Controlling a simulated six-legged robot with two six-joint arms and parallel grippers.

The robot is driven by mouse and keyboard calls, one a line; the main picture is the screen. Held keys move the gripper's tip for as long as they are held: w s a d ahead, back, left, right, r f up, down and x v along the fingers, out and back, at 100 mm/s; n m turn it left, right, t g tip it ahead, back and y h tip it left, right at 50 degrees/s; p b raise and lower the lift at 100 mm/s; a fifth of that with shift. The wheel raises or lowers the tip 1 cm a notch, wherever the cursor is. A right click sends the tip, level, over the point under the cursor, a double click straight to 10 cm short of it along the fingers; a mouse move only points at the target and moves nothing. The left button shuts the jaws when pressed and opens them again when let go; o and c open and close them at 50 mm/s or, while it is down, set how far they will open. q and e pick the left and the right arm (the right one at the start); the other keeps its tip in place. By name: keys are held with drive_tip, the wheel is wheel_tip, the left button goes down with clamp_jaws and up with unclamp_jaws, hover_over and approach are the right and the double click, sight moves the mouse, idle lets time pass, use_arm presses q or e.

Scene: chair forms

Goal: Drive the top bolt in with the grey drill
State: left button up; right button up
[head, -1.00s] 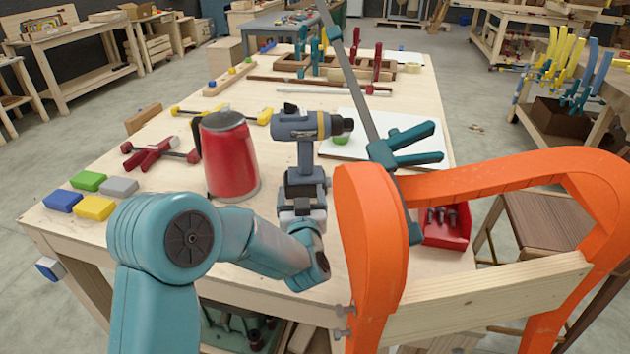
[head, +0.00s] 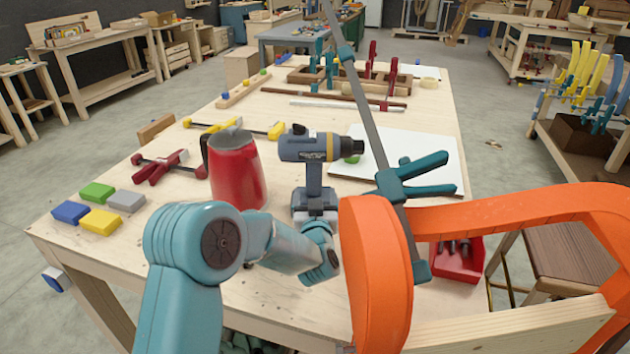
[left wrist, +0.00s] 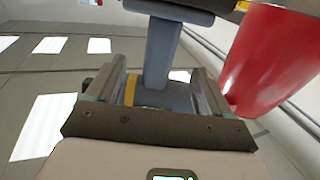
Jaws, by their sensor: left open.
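The grey drill (head: 314,172) stands upright on the bench, its yellow-banded nose pointing right. My left gripper (head: 315,208) is at its lower handle, partly hidden by my arm. In the left wrist view, the open fingers (left wrist: 162,88) stand either side of the drill's handle (left wrist: 163,52); contact is unclear. The orange chair form (head: 375,270) stands in front of the bench, with a pale wooden rail (head: 520,330) across it. A bolt head (head: 345,349) barely shows at the lower picture edge, beside the form. My right gripper is not in view.
A red jug (head: 236,172) stands close left of the drill and also fills the right of the left wrist view (left wrist: 265,60). A long teal-handled clamp (head: 390,180) rises behind the form. A red bin (head: 458,262) sits right. Coloured blocks (head: 98,220) lie left.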

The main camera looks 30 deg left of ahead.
sight(314, 168)
use_arm(q)
drive_tip(key=b+x, duration=0.1)
drive_tip(key=x, duration=0.5)
drive_tip(key=shift+w+a, duration=0.25)
drive_tip(key=shift+w, duration=0.05)
clamp_jaws()
drive_tip(key=shift+w+r, duration=0.15)
drive_tip(key=shift+r, duration=0.4)
drive_tip(key=shift+r+p, duration=1)
drive_tip(key=shift+r, duration=0.7)
